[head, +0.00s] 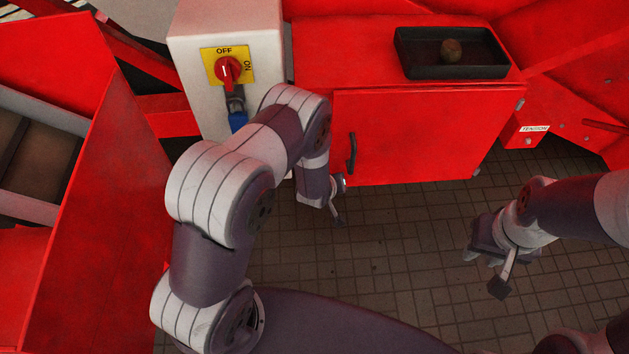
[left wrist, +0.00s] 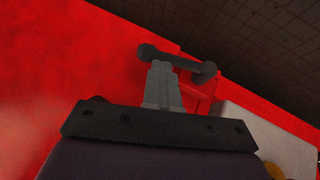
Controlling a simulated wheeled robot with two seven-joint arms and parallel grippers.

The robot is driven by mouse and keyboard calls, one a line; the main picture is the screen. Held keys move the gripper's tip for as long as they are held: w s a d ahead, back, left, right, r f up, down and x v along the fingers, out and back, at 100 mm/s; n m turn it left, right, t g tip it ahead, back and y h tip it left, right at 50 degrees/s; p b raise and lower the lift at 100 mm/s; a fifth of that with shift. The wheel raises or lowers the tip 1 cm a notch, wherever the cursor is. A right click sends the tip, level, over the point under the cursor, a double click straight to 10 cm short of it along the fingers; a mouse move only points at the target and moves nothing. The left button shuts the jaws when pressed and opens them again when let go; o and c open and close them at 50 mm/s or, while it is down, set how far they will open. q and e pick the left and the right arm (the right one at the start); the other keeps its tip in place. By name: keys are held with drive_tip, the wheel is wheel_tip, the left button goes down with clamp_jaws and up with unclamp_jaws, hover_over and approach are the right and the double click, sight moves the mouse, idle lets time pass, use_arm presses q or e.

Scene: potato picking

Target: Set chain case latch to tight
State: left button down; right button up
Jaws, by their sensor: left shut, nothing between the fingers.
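A red case (head: 430,125) has a front door with a black upright handle (head: 352,153) near its left edge. I cannot tell for certain whether this handle is the chain case latch. My left gripper (head: 340,184) is low in front of the door, just below the handle; its fingers are mostly hidden in the head view. In the left wrist view its fingers (left wrist: 162,85) are shut and empty, and a dark bar with rounded ends (left wrist: 178,60) lies across their tips; contact is unclear. My right gripper (head: 483,259) hangs over the floor at right, fingers apart and empty.
A white switch box (head: 185,60) with a red knob (head: 229,71) on a yellow OFF/ON plate stands left of the case. A TENSION label (head: 534,129) is at right. Tiled floor (head: 400,250) lies clear below.

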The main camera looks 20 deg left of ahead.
use_arm(q)
drive_tip(key=shift+w+d+f+b, duration=0.3)
drive_tip(key=shift+d+f+b, duration=0.15)
drive_tip(key=shift+d, duration=0.05)
drive_tip(key=shift+f, duration=0.1)
idle(0.4)
